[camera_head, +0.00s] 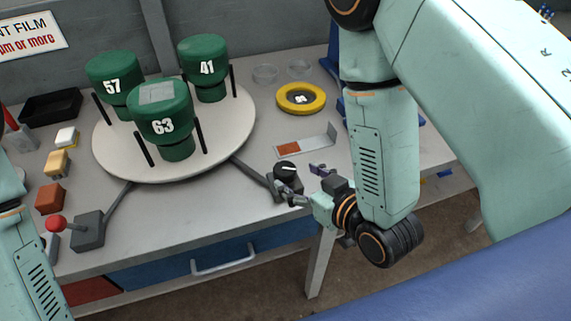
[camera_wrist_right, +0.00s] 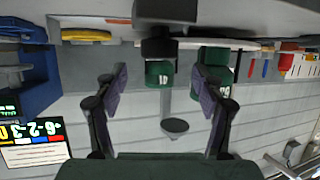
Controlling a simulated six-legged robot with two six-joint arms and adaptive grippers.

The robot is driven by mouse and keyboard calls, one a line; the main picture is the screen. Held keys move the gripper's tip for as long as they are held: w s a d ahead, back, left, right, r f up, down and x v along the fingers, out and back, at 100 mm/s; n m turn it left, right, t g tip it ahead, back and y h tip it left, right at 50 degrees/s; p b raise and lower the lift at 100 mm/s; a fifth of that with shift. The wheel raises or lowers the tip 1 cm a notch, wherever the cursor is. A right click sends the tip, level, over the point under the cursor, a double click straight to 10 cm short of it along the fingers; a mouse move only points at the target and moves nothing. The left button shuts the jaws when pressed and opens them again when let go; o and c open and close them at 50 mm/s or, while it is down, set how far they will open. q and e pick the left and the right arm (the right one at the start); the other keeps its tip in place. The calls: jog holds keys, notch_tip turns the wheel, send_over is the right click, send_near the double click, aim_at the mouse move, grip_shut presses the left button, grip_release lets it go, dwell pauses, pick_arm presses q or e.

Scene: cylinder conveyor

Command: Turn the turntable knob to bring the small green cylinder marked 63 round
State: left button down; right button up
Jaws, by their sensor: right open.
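The small green cylinder marked 63 (camera_head: 163,128) stands upright on the front of the round white turntable (camera_head: 118,167). Cylinders marked 57 (camera_head: 114,72) and 41 (camera_head: 207,68) stand farther back on it. The dark turntable knob (camera_head: 287,170), with a white mark on top, is to the right of the turntable. My right gripper (camera_head: 306,181) is open and empty, close beside the knob. In the right wrist view the knob (camera_wrist_right: 158,47) shows ahead between the spread fingers (camera_wrist_right: 160,92); contact cannot be told. My left gripper is out of view.
A yellow ring (camera_head: 301,98) and clear dishes (camera_head: 265,74) are at the back right. A metal plate with an orange patch (camera_head: 305,143) lies behind the knob. A red-ball lever (camera_head: 56,223), small blocks and a black tray (camera_head: 51,106) line the left.

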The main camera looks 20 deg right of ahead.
aim_at(287, 170)
jog(key=x, duration=0.6)
jog(key=shift+w+a+f, duration=0.1)
jog(key=shift+w+f, duration=0.05)
jog(key=shift+w, duration=0.05)
jog(key=shift+s, duration=0.15)
jog(key=shift+w, duration=0.25)
jog(key=c, duration=0.4)
jog(key=shift+s, duration=0.1)
jog(key=c, duration=0.7)
